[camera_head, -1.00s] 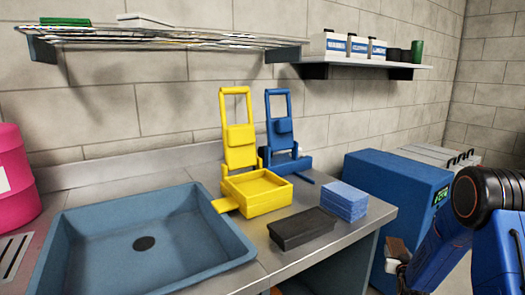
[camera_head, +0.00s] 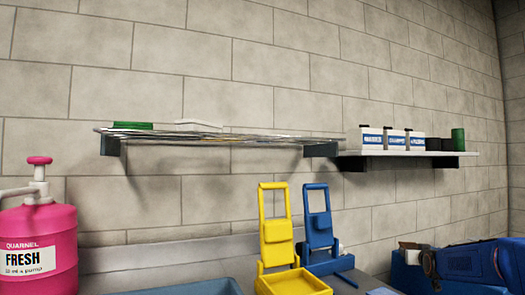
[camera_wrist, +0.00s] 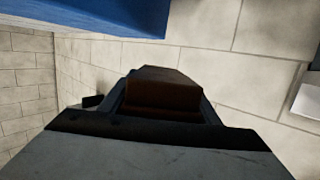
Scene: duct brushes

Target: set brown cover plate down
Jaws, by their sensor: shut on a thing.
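The brown cover plate (camera_wrist: 165,92) shows in the wrist view as a dark brown block, held between the dark jaws of my gripper (camera_wrist: 163,100). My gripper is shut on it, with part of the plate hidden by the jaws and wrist. The plate is off any surface that I can make out.
A wire shelf (camera_head: 230,137) holds a green and a white item. A solid shelf (camera_head: 405,154) holds white containers and a green cup (camera_head: 458,139). A yellow dustpan (camera_head: 278,240), a blue dustpan (camera_head: 319,225) and a pink pump bottle (camera_head: 38,245) stand below. The counter is mostly out of view.

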